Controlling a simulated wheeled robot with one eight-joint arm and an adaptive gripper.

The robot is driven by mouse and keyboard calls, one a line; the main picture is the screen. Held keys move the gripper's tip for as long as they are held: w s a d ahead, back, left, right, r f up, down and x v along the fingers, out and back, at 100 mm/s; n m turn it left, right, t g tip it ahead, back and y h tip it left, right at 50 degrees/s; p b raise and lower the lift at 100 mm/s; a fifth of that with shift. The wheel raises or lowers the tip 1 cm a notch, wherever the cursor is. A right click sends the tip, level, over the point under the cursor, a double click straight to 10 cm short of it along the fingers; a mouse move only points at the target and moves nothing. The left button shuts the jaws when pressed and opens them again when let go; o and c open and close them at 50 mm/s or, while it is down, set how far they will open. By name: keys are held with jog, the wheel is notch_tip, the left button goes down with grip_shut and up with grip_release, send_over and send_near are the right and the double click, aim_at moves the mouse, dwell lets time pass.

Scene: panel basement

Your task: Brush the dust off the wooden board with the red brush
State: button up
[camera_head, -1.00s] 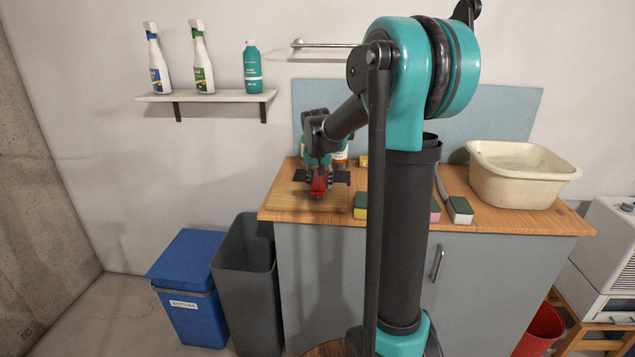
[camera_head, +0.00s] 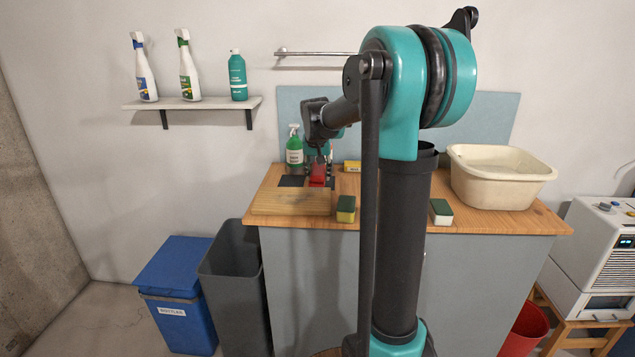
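The wooden board (camera_head: 290,203) lies flat at the front left corner of the counter. Any dust on it is too fine to make out. A red brush (camera_head: 317,177) is at the dark mat (camera_head: 291,181) just behind the board. My gripper (camera_head: 318,168) points down from above, with its fingers on either side of the brush, and looks shut on it. I cannot tell whether the bristles touch the mat. My arm's column stands in front of the counter and hides part of its middle.
A green spray bottle (camera_head: 294,153) stands behind the mat. A yellow block (camera_head: 352,166) and a yellow-green sponge (camera_head: 346,209) lie right of the board. Another sponge (camera_head: 441,212) and a cream tub (camera_head: 500,176) are farther right. Bins (camera_head: 232,285) stand below left.

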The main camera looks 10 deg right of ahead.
jog(key=shift+r, duration=1.7)
